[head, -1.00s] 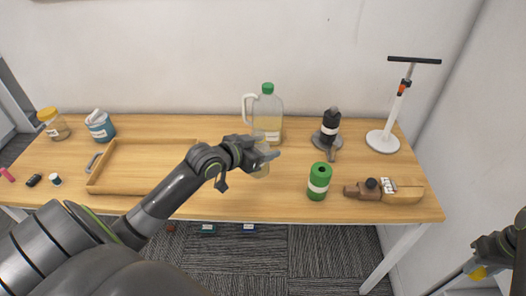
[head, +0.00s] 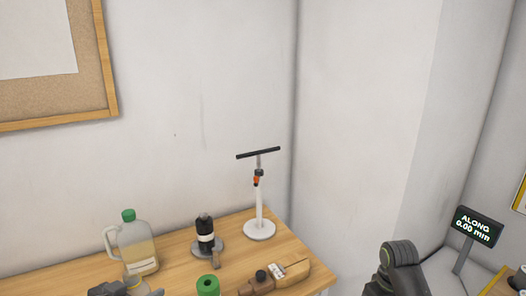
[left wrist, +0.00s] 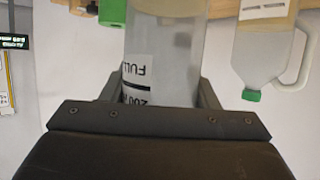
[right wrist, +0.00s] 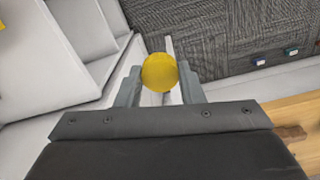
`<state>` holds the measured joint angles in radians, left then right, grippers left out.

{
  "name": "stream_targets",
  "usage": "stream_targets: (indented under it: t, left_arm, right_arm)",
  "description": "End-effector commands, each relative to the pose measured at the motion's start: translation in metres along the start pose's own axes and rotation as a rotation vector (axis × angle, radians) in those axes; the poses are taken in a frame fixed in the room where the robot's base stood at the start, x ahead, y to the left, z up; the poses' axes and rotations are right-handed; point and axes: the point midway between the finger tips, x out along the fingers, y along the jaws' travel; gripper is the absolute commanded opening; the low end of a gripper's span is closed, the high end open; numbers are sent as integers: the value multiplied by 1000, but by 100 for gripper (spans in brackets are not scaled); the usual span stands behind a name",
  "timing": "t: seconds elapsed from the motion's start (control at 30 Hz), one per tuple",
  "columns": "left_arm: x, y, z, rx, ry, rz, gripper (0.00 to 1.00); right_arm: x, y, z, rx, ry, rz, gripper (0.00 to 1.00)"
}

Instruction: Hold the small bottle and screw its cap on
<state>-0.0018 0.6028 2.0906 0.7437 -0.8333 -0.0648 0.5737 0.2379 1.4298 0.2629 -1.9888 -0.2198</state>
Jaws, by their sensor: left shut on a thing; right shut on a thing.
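My left gripper (left wrist: 160,100) is shut on the small clear bottle (left wrist: 170,50), one finger on each side. The bottle's printed label shows upside down in the left wrist view, and its mouth is out of that picture. In the head view the left gripper (head: 120,289) is at the bottom edge, in front of the jug, and the bottle is mostly cut off. My right gripper (right wrist: 160,85) is shut on the round yellow cap (right wrist: 160,72), held between its fingertips. The cap and bottle are apart. The right gripper's fingers are not visible in the head view.
A small display (head: 475,228) is at right.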

Motion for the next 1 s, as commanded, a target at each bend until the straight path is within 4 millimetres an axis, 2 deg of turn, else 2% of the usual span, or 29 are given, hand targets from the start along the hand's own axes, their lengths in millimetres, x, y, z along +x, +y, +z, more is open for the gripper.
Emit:
stream_targets:
  t: [0.2, 0.3, 0.43, 0.6, 1.0]
  left_arm:
    - [-30, 65, -7, 109, -10, 257, 13]
    - [-45, 91, -9, 158, -5, 365, 13]
    - [-61, 116, -11, 206, 7, 469, 13]
    - [-71, 129, -12, 235, 15, 529, 13]
    - [-72, 130, -12, 235, 16, 532, 13]
  right_arm:
    - [0, 0, 0, 0, 0, 0, 14]
    - [0, 0, 0, 0, 0, 0, 14]
    - [0, 0, 0, 0, 0, 0, 14]
    - [0, 0, 0, 0, 0, 0, 14]
    - [0, 0, 0, 0, 0, 0, 14]
